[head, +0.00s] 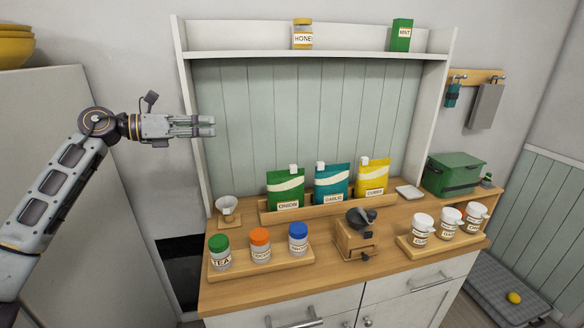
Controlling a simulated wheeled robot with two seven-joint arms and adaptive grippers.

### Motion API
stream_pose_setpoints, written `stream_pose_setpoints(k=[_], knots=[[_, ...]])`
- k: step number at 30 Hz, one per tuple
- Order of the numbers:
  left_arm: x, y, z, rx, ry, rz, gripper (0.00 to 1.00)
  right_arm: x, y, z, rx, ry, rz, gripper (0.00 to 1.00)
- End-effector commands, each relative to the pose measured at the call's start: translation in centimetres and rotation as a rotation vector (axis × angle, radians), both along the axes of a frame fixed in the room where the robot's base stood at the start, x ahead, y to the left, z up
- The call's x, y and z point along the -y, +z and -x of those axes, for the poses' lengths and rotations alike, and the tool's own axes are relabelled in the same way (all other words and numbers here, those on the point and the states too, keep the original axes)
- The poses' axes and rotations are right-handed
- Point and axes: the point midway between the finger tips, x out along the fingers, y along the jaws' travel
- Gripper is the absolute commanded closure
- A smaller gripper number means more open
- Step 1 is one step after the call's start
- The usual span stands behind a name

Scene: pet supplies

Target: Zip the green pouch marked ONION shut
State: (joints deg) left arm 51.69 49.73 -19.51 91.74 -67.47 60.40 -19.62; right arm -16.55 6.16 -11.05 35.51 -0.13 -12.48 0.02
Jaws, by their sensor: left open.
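The green pouch marked ONION (286,188) stands upright at the left end of a wooden tray on the counter, with a white wavy band across it. A small white piece, which looks like its zip slider, sits at its top edge toward the right. My left gripper (212,126) is open and empty, up in the air to the left of and above the pouch, by the shelf's left upright. It touches nothing. My right gripper is not in view.
Beside it stand a teal GARLIC pouch (332,184) and a yellow pouch (373,178). In front are lidded jars (260,246), a grinder (357,235) and white canisters (449,222). The shelf (320,56) overhangs.

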Motion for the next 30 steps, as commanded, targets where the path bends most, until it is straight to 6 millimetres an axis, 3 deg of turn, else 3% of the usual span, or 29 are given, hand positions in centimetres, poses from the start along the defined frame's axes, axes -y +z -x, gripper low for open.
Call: stream_pose_setpoints(k=[7,15,30], knots=[[1.0,-4.3,2.8,0.026,-0.107,-0.285,0.57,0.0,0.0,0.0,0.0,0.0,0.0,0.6],[-0.5,-8.6,5.0,0.012,-0.212,-0.529,0.57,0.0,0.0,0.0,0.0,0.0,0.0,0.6],[-2.0,-11.2,7.4,0.003,-0.348,-0.679,0.57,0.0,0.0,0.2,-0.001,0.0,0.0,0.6]])
